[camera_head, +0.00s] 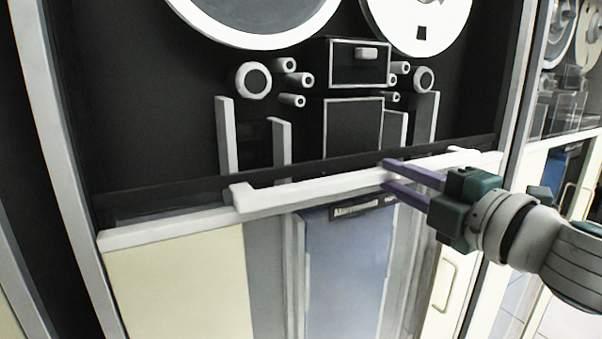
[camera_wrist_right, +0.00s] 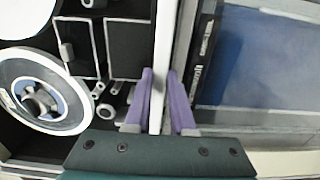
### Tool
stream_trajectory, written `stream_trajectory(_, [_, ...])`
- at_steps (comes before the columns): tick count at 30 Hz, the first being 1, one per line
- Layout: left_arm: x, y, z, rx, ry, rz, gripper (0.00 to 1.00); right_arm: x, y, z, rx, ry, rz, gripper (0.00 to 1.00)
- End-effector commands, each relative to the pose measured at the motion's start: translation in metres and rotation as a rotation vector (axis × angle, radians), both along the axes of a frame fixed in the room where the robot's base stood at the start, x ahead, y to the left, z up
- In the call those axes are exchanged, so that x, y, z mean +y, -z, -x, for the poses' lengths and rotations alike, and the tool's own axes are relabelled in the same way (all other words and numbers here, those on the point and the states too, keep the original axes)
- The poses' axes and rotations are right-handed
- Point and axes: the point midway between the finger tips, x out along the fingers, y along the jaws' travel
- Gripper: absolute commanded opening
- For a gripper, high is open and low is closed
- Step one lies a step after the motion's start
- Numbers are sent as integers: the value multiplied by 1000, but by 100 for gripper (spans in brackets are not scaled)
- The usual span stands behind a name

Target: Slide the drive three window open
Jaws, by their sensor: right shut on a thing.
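The tape drive window is a clear pane with a dark lower rail (camera_head: 160,199) and a long white handle bar (camera_head: 310,190) along its bottom edge. Reels and rollers show behind it. My right gripper (camera_head: 388,176) comes in from the right, its purple fingers above and below the bar near its right part. It is shut on the bar, which also shows as a white strip between the fingers in the right wrist view (camera_wrist_right: 160,60). The bar sits just above the cabinet's lower panels. My left gripper is out of view.
Below the bar are a cream panel (camera_head: 185,285) and a blue-grey panel (camera_head: 345,265). A grey frame post (camera_head: 52,115) stands at left. Another drive with reels (camera_head: 562,35) stands at the far right. A small door handle (camera_head: 444,286) sits below the gripper.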

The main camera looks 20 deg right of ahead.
Motion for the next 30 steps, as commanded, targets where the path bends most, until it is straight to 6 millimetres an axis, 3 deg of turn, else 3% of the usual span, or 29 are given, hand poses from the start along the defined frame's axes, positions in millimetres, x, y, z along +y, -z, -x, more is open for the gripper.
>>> stream_trajectory(2, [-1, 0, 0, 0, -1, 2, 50, -1, 0, 0, 1, 2, 0, 0])
stream_trajectory(3, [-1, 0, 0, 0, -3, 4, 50, -1, 0, 0, 1, 2, 0, 23])
stream_trajectory(11, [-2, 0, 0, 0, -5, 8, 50, 0, 0, 0, 0, 1, 0, 52])
stream_trajectory(22, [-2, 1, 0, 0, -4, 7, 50, -1, 1, 6, 1, 0, -1, 52])
stream_trajectory(30, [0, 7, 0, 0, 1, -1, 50, -4, 3, 49, 3, 0, -1, 52])
